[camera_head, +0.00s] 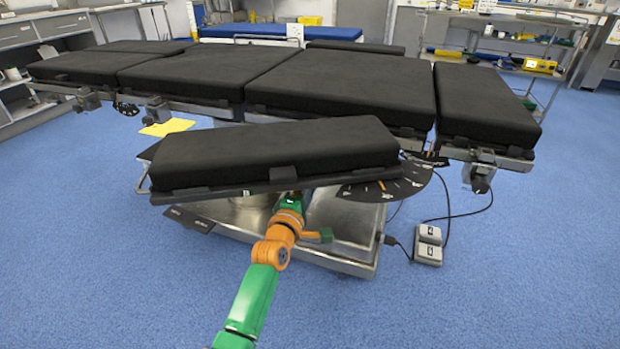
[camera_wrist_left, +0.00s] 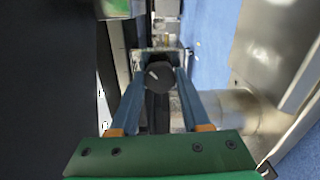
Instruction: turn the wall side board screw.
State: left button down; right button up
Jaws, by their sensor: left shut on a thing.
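The side board (camera_head: 275,152), a black padded board on a dark metal rail, sticks out from the near side of the operating table (camera_head: 350,85). The screw (camera_wrist_left: 160,76), a dark round knob with a small light mark, shows in the left wrist view under the board. My left gripper (camera_wrist_left: 162,84) is shut on the screw, with one blue-grey finger on each side of it. In the head view my green and orange left arm reaches under the board, and the board hides the gripper and the screw. My right gripper is in neither view.
A black angle dial (camera_head: 405,182) is at the board's right end. The table's metal base (camera_head: 345,235) stands below. A grey foot pedal (camera_head: 428,245) with cables lies on the floor at right. The blue floor in front is clear.

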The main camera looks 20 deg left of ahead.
pick_arm(q)
jog(key=m+p, duration=0.3)
jog(key=m, duration=2.7)
jog(key=shift+p, duration=0.35)
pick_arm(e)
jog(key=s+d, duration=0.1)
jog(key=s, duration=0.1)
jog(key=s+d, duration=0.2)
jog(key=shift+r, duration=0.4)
pick_arm(q)
jog(key=shift+m, duration=0.4)
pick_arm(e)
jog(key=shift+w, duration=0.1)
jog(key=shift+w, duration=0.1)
